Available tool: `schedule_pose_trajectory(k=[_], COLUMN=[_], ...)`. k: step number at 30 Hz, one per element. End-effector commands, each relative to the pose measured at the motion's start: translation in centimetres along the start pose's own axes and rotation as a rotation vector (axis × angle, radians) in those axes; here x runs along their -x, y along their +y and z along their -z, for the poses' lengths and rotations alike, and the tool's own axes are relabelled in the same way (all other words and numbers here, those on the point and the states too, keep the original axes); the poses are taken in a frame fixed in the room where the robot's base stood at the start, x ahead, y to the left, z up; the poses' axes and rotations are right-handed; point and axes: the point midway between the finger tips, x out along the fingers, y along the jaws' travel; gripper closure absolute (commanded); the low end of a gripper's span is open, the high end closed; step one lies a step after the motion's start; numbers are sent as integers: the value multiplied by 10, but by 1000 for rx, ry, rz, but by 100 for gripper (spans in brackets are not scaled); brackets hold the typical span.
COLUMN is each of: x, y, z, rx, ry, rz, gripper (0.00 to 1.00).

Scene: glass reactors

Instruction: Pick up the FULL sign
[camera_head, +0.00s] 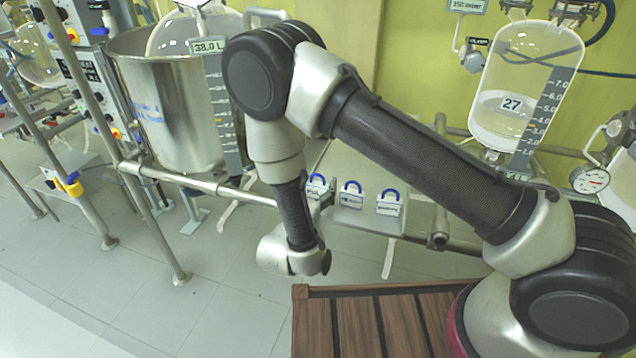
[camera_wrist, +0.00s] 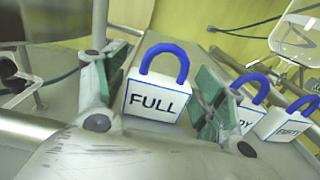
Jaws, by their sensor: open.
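The FULL sign (camera_wrist: 155,98) is a white block with blue edges, black lettering and a blue arched handle. In the wrist view it stands between the two green-padded fingers of my gripper (camera_wrist: 164,88). The fingers are open, one on each side of it; I cannot tell whether either pad touches it. In the head view the leftmost blue-handled sign (camera_head: 316,189) is partly hidden by my arm, and the fingers are hard to make out there.
Two similar signs stand to the right on the same shelf: a middle one (camera_head: 352,194), partly behind the right finger in the wrist view, and a right one (camera_head: 389,203). A steel vessel (camera_head: 170,110) is left, a glass reactor (camera_head: 520,90) right. Metal rails (camera_head: 235,190) run alongside.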

Motion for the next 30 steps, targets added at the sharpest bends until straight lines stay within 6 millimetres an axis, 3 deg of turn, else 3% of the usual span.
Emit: schedule_pose_trajectory(k=[7, 13, 23, 30], x=[0, -1, -1, -1], y=[0, 0, 0, 0], z=[0, 0, -3, -33], rx=[-1, -1, -2, -5], ry=[0, 0, 0, -1], rz=[-3, -2, -2, -2], gripper=[32, 66, 66, 66])
